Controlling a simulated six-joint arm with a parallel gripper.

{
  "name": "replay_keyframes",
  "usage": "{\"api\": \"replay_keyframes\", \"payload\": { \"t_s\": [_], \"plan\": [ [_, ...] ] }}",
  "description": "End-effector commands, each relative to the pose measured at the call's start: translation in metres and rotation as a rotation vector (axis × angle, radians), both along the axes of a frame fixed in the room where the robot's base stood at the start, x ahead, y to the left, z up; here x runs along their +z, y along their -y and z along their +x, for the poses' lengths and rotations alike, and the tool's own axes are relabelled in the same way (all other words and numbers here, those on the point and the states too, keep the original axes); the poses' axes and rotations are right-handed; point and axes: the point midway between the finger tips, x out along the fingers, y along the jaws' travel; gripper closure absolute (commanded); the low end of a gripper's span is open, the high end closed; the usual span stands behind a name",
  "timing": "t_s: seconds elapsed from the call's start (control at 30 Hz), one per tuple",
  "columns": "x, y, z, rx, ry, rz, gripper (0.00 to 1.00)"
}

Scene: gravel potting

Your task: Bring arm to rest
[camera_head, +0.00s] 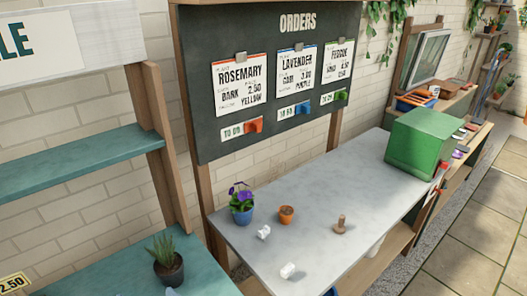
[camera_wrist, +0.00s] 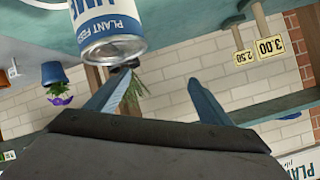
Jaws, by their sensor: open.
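My gripper (camera_wrist: 160,78) shows in the wrist view with its two blue-grey fingers spread apart. Nothing is held between them. The wrist view is upside down. A blue and white plant feed can (camera_wrist: 110,38) is close by, beyond the left finger and apart from the gap between the fingers. Green spiky leaves (camera_wrist: 137,90) show just behind that finger. I cannot make out my arm or gripper in the head view.
A grey table (camera_head: 310,240) bears a blue-potted purple flower (camera_head: 242,205), an orange pot (camera_head: 286,214), a wooden-handled tool (camera_head: 340,224) and a green box (camera_head: 420,142). A spiky plant (camera_head: 167,262) stands on the teal bench (camera_head: 120,272). The orders board (camera_head: 275,80) rises behind.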

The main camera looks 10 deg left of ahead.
Motion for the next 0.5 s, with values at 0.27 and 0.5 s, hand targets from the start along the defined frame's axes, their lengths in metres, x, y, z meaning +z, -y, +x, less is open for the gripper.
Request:
{"api": "replay_keyframes", "payload": {
  "t_s": [0.27, 0.5],
  "plan": [
    [-0.033, 0.088, 0.066, -0.065, -0.176, -0.201, 0.26],
    [-0.06, 0.203, 0.088, -0.14, -0.374, -0.395, 0.26]
  ]
}}
